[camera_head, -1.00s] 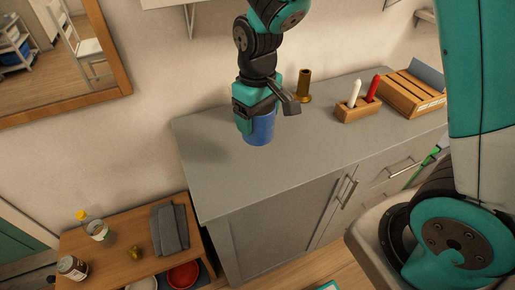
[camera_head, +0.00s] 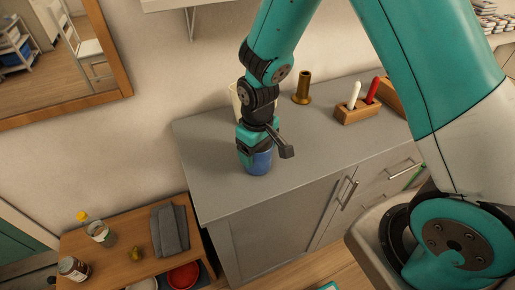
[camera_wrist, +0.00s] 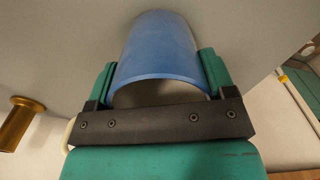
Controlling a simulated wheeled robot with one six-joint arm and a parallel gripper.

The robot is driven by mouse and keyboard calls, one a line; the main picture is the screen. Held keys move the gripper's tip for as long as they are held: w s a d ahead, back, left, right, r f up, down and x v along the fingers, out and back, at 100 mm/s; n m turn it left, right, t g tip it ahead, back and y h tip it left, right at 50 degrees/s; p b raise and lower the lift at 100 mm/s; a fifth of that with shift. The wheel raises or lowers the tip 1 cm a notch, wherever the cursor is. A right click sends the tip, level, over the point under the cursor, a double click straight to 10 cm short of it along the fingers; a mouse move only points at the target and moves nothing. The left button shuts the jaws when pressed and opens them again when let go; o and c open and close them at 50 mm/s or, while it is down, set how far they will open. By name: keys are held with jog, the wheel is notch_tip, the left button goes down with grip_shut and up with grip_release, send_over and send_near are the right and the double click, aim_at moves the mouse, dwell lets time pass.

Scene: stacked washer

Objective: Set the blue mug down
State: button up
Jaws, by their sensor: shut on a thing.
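The blue mug (camera_head: 259,163) is over the left part of the grey cabinet top (camera_head: 215,190) in the head view. My gripper (camera_head: 256,148) comes down on it from above and covers its upper part. In the wrist view the mug (camera_wrist: 158,45) sits between the two green fingers of my gripper (camera_wrist: 160,78), one on each side, with its rim towards the palm. The fingers are shut on it. The mug looks about upright. I cannot tell whether its base touches the cabinet top.
A brass cylinder (camera_head: 302,88) stands at the back of the cabinet top; a cream object (camera_head: 235,97) is partly hidden behind my arm. A wooden holder (camera_head: 357,112) with a white and a red item stands to the right. A lower wooden table (camera_head: 120,262) is at left.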

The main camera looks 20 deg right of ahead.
jog(key=o, duration=1.1)
jog(key=shift+f, duration=0.1)
jog(key=shift+c, duration=0.2)
notch_tip(320, 180, up, 12)
jog(key=s+a+r+n+y, duration=0.1)
jog(key=s+a+r+y, duration=0.1)
jog(key=s+r, duration=0.3)
jog(key=s+a+r+n+y, duration=0.1)
jog(key=s+r, duration=0.4)
jog(key=s, duration=0.9)
jog(key=shift+a+r+y+b, duration=0.25)
jog(key=shift+a+y+b, duration=0.15)
jog(key=shift+a+y, duration=0.3)
